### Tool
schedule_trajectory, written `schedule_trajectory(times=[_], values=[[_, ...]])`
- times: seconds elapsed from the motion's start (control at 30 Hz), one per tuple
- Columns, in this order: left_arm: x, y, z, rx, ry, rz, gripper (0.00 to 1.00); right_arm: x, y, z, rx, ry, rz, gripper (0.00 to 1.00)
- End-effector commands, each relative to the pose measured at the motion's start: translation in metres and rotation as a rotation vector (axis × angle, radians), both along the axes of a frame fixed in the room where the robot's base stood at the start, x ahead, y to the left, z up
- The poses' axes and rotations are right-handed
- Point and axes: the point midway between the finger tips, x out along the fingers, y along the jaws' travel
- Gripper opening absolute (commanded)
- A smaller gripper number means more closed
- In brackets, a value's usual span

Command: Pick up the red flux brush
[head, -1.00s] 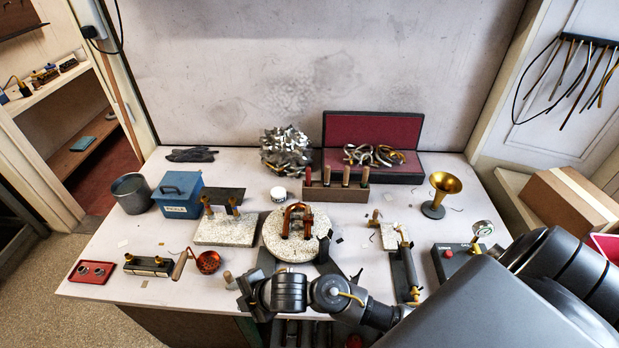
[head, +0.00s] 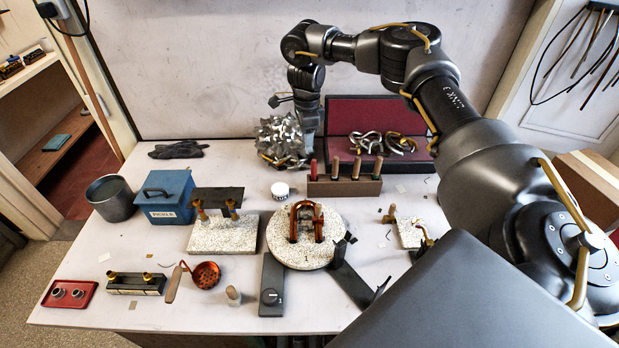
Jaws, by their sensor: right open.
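The red flux brush (head: 314,169) stands upright at the left end of a brown wooden rack (head: 343,188), and only its red handle shows. My right gripper (head: 307,152) points down just above and behind the red handle, in front of the silver wire heap and the red-lined case. It is open. Its fingertips are small and dark here, and I cannot tell whether they touch the handle. My left gripper is not in view.
A silver wire heap (head: 280,138) is beside my gripper, and an open red-lined case (head: 385,115) stands behind the rack. A round speckled block (head: 275,232) with copper tubing lies in front. My right arm covers the table's right side.

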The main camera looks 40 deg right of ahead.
Motion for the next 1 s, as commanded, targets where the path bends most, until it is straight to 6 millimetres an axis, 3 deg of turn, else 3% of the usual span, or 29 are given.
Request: schedule_trajectory(times=[0.03, 0.13, 0.33, 0.67, 1.0], values=[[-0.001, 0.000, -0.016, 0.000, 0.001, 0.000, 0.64, -0.002, -0.007, -0.010, -0.002, 0.001, -0.004, 0.43], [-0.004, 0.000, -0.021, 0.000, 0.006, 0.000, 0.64, -0.006, -0.016, -0.009, -0.002, 0.003, -0.008, 0.43], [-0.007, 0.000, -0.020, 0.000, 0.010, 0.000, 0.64, -0.009, -0.020, -0.009, -0.001, 0.006, -0.010, 0.43], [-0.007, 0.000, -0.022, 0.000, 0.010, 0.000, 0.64, -0.008, -0.018, -0.056, -0.001, 0.006, -0.010, 0.43], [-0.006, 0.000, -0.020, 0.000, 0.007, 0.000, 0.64, -0.007, -0.019, -0.070, -0.001, 0.006, -0.008, 0.43]])
